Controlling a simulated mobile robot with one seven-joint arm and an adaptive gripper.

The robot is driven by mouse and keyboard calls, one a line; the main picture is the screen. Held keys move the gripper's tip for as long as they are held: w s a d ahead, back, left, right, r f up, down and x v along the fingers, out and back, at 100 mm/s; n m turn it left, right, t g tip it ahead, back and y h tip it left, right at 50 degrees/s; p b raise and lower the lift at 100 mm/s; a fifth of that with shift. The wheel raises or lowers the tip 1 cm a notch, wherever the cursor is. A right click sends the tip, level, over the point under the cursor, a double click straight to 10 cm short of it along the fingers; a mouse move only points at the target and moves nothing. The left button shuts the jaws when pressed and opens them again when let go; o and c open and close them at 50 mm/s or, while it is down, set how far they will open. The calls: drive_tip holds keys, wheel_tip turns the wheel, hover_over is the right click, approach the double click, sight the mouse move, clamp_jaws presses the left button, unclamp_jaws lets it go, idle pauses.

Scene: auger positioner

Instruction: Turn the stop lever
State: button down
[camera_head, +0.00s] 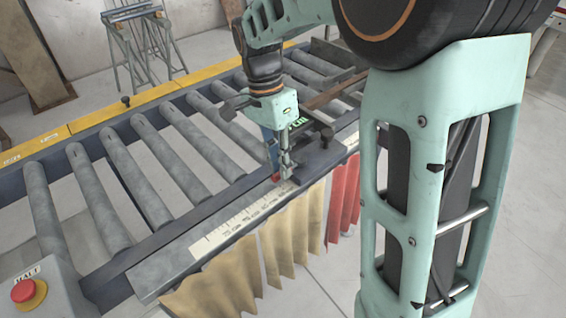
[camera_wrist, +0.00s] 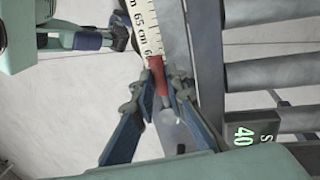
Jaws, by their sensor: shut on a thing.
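The stop lever (camera_wrist: 158,78) shows in the wrist view as a red handle, with a pale metal part beside it. My gripper (camera_wrist: 163,88) is shut on the red handle, one finger on each side of it. In the head view my gripper (camera_head: 286,172) reaches down to the front rail of the roller table, and a small red bit of the lever (camera_head: 276,178) shows beside the fingertips. The fingers hide much of the lever there.
A ruler strip (camera_head: 240,222) runs along the front rail. Rollers (camera_head: 145,190) lie behind it. A green-lit display (camera_wrist: 250,134) stands close to my gripper. A red stop button (camera_head: 24,291) sits at front left. Yellow and red curtains (camera_head: 290,240) hang below the rail.

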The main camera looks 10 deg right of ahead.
drive_tip(key=shift+w+m, duration=0.15)
drive_tip(key=shift+m, duration=0.15)
drive_tip(key=c, duration=1.9)
unclamp_jaws()
drive_tip(key=shift+c, duration=0.2)
wheel_tip(320, 180, up, 12)
drive_tip(key=w+a, duration=0.1)
drive_tip(key=w, duration=0.1)
drive_tip(key=shift+a, duration=0.2)
drive_tip(key=shift+f, duration=0.1)
